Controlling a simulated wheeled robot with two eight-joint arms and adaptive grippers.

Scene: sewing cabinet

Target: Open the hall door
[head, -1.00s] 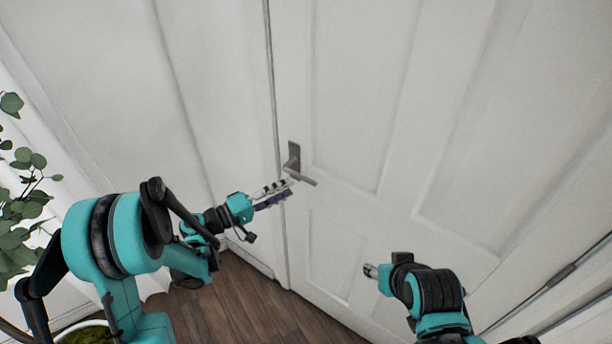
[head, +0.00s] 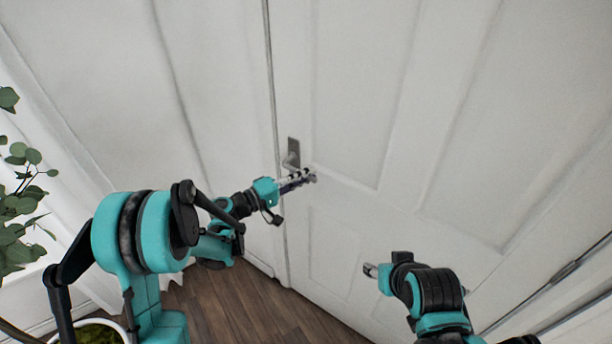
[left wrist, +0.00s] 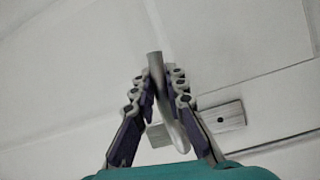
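The white hall door (head: 350,100) is closed in its frame in the head view. Its grey lever handle (head: 291,158) is on the left side of the door, with the lever partly hidden by my left gripper (head: 308,176). In the left wrist view the lever (left wrist: 156,72) runs between the two fingers of my left gripper (left wrist: 158,88), which are drawn in close on both sides of it and appear to touch it. My right gripper (head: 369,271) is in front of the lower door, away from the handle; its finger gap is not clear.
A leafy plant (head: 22,205) in a white pot stands at the left edge by a white curtain. White wall panelling (head: 100,90) lies left of the door. Dark wooden floor (head: 245,305) shows below.

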